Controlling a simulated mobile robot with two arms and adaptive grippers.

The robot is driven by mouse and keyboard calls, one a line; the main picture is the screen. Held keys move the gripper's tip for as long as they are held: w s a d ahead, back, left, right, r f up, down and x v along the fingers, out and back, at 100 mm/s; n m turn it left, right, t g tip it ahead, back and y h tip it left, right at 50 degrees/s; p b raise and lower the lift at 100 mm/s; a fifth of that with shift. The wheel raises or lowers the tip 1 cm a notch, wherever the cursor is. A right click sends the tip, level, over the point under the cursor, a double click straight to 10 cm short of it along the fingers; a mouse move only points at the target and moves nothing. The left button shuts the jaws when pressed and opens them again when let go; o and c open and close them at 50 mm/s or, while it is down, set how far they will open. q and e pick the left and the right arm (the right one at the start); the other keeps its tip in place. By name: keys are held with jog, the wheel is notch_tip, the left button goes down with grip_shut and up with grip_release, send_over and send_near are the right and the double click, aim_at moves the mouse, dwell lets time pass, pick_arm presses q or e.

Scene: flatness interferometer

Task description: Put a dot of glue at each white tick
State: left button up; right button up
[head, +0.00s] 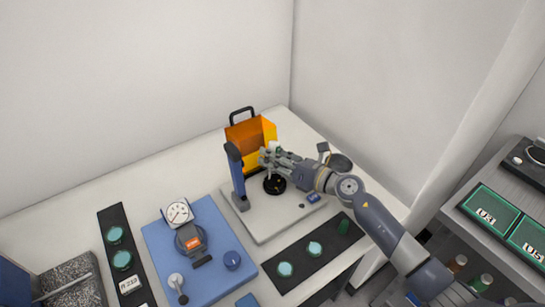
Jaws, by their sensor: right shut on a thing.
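My right gripper (271,159) reaches in from the right, above a black round piece (275,184) on a pale grey base plate (270,229). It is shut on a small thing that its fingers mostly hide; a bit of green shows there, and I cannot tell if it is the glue. The black piece has small light or yellowish marks on top, too small to make out as white ticks. A gap between gripper and black piece is hard to judge. My left gripper is not in view.
A blue upright post (237,177) stands left of the black piece, and an orange box (241,134) behind it. A blue mat (218,275) holds a dial gauge (178,212). A dark strip (318,256) with teal discs lies in front. Bare white tabletop is at the back left.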

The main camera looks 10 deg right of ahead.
jog(key=shift+f+b, duration=0.4)
jog(key=shift+f, duration=0.05)
dwell(0.6)
dwell(1.1)
jog(key=shift+r+p, duration=1.8)
notch_tip(320, 180, up, 5)
jog(key=p, duration=0.5)
jog(key=shift+f, duration=0.15)
